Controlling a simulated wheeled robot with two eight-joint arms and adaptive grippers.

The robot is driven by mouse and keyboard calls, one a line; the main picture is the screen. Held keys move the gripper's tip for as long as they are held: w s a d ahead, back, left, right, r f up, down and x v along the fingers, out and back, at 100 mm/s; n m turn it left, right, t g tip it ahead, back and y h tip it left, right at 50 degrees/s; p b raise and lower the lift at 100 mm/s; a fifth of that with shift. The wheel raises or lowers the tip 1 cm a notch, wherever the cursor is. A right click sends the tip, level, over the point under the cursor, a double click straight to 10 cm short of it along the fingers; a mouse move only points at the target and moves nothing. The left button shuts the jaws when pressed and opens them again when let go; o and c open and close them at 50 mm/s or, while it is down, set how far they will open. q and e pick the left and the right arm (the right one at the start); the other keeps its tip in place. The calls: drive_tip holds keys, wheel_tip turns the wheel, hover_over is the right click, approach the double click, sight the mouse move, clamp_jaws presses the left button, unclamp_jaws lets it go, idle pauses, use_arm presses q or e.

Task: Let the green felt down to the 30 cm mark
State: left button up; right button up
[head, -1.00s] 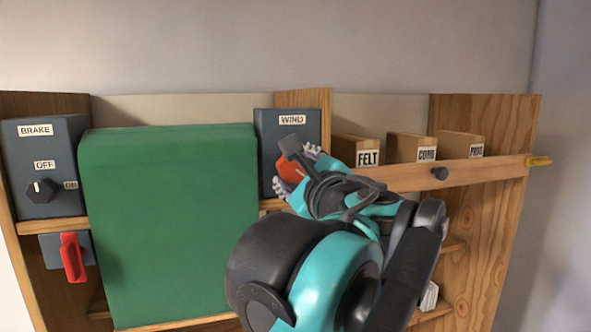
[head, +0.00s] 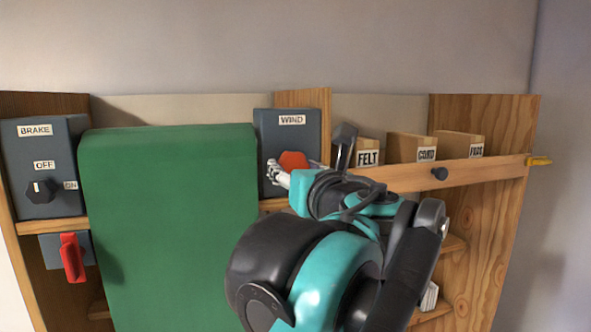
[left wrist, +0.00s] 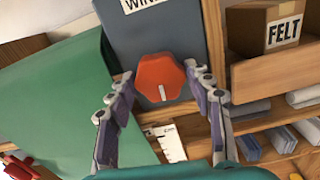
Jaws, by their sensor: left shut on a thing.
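The green felt (head: 170,230) hangs as a wide sheet, and its lower edge is below the head view. It also shows at the left of the left wrist view (left wrist: 60,100). The blue-grey box marked WIND (head: 291,133) bears a red knob (head: 293,160). My left gripper (left wrist: 160,88) has its two fingers on either side of this red knob (left wrist: 160,74) and is shut on it. The knob's white line points down in the wrist view. A white marked scale (left wrist: 172,148) shows below the knob; its figures are too small to read. My right gripper is out of view.
A box marked BRAKE (head: 40,145) with a black OFF/ON dial is at the left, above a red lever (head: 72,258). Small boxes, one marked FELT (head: 368,157), stand behind the wooden rail (head: 480,169) at the right. The wall above is clear.

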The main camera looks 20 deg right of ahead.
use_arm(q)
drive_tip(key=shift+f+m, duration=0.1)
drive_tip(key=shift+m, duration=3.7)
drive_tip(key=o, duration=1.2)
drive_tip(key=shift+c, duration=0.2)
drive_tip(key=s, duration=1.2)
drive_tip(key=shift+d, duration=0.25)
